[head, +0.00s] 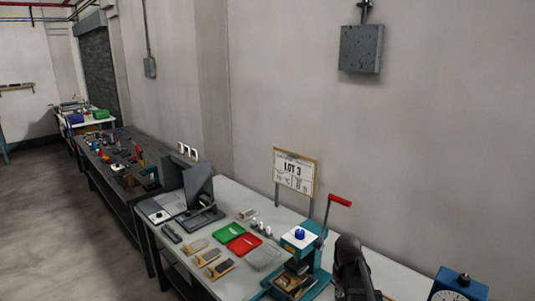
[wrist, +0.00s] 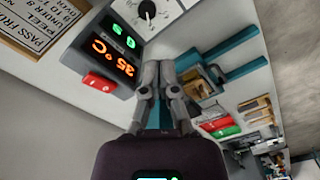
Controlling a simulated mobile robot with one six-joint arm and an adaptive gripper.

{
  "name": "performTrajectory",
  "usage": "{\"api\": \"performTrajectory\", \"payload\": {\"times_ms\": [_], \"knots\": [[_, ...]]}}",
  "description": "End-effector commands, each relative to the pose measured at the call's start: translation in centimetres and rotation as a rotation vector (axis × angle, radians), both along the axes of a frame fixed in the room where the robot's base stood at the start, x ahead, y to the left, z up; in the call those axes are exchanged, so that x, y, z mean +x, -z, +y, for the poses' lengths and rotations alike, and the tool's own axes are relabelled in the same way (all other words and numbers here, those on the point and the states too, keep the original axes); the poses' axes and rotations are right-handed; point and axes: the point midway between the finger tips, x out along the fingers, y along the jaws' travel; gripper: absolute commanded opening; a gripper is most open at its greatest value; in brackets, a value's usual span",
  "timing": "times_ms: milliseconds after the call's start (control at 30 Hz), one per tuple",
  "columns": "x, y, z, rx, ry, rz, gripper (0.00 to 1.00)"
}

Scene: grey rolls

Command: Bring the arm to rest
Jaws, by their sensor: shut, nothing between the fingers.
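My gripper (wrist: 160,72) shows in the wrist view with its two grey fingers together and nothing between them. It is in front of a teal press (wrist: 228,68), seen at a tilt, with a control box (wrist: 108,55) to the left of the fingers. The box has an orange temperature readout, a green readout and a red switch. I cannot tell whether the fingers touch anything behind them. In the head view the teal press (head: 318,275) with a red handle stands at the front of the light workbench (head: 225,190).
A green tray (head: 229,232), a red tray (head: 244,244) and small parts lie left of the press. A LOT 3 sign (head: 295,172) stands behind it. A blue dial device (head: 461,286) is at the lower right. A dark bench (head: 115,180) stands farther left; the floor (head: 55,230) beside it is clear.

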Motion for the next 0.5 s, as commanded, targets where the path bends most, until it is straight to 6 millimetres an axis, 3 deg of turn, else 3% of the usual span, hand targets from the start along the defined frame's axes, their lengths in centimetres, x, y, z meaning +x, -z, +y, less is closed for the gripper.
{"api": "performTrajectory", "payload": {"times_ms": [33, 200, 333, 500], "knots": [[-2.7, 1.3, 1.5, 0.0, 0.016, 0.0, 0.0], [-7.6, 2.9, 4.8, -0.001, 0.085, 0.0, 0.0], [-9.8, 3.6, 6.2, -0.001, 0.121, 0.0, 0.0], [-10.6, 3.7, 6.7, -0.001, 0.141, 0.0, 0.0]]}}
